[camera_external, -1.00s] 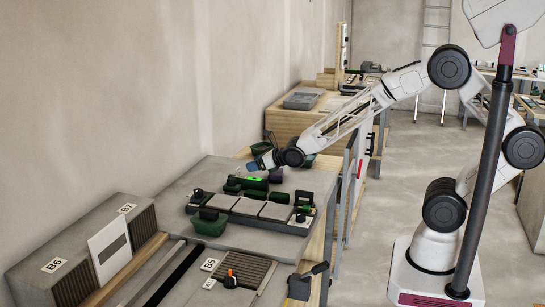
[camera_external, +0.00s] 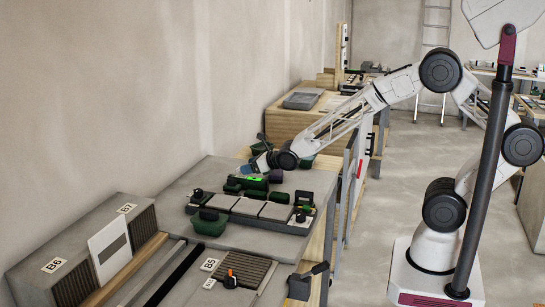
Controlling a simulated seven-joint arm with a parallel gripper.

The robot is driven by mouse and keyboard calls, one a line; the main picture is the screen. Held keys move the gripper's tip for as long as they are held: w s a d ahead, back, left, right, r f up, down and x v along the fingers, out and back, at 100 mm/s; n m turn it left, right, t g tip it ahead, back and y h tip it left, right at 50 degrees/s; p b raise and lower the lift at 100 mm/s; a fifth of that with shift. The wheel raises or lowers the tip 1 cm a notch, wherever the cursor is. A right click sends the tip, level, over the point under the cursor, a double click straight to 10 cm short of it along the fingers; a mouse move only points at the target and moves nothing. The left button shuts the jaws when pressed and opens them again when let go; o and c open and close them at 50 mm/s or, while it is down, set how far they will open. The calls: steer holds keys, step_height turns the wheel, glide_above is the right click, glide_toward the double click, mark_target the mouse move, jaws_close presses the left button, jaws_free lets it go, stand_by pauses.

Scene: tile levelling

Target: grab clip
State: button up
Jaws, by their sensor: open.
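My gripper (camera_external: 254,164) is at the far end of the work table, pointing left and down. It is open. Its fingertips are small and hard to make out, and nothing shows between them. Just in front of it in the picture is a dark green device with a lit green strip (camera_external: 257,179). I cannot clearly single out a clip at this size. A row of grey tiles (camera_external: 246,207) lies in a dark holder nearer the camera, with small dark pieces (camera_external: 304,199) at its right end.
A green bin (camera_external: 208,223) stands at the front of the tile row, and another green bin (camera_external: 305,162) is behind my wrist. A black-knobbed piece (camera_external: 198,196) stands at the left end. The grey table top (camera_external: 185,178) is bare to the left.

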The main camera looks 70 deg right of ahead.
mark_target(238, 169)
steer(key=shift+w+f, duration=0.1)
steer(key=shift+w, duration=0.15)
steer(key=shift+x, duration=2.55)
steer(key=c, duration=1)
